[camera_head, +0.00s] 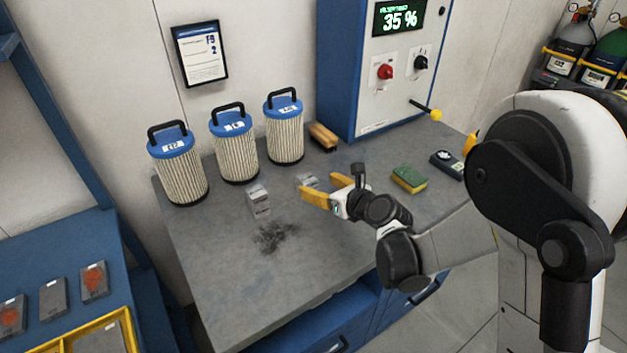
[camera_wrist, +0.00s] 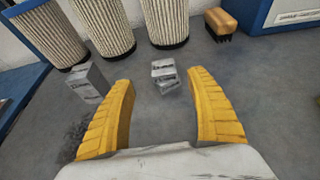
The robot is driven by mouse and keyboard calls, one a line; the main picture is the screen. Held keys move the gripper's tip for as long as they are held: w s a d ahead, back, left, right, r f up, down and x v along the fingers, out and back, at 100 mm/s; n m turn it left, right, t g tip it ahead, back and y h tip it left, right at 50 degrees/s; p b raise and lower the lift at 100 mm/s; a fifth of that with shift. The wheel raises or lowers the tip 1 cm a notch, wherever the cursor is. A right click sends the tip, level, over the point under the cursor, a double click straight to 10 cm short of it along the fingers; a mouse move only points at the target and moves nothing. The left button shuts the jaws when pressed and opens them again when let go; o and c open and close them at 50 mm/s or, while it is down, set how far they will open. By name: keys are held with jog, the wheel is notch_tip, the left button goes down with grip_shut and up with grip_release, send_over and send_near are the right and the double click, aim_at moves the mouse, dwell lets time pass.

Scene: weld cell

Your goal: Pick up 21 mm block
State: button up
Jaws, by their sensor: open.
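My gripper (camera_head: 318,187), with yellow fingers, is open over the grey workbench. In the wrist view its open fingers (camera_wrist: 160,82) frame a small grey metal block (camera_wrist: 163,70) that lies a little ahead of them. This block (camera_head: 307,180) is partly behind the fingers in the head view. A second, taller-looking grey block (camera_head: 258,201) stands to the left; in the wrist view it (camera_wrist: 87,82) is outside the left finger. Both carry markings too small to read, so I cannot tell which is 21 mm. Nothing is held.
Several blue-topped filter cartridges (camera_head: 235,150) stand along the back of the bench (camera_head: 225,280). A wooden brush (camera_head: 323,137), a green-yellow sponge (camera_head: 409,179) and a dark handheld device (camera_head: 447,164) lie behind and right. A dark smudge (camera_head: 275,237) marks the clear front area.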

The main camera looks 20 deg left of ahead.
aim_at(308, 179)
jog(key=b+x, duration=0.2)
jog(key=x, duration=0.6)
jog(key=shift+w+d+f, duration=0.15)
jog(key=shift+w+f, duration=0.05)
jog(key=shift+w, duration=0.05)
jog(key=shift+r, duration=0.1)
jog(key=shift+c, duration=0.5)
jog(key=shift+d, duration=0.1)
jog(key=c, duration=1.2)
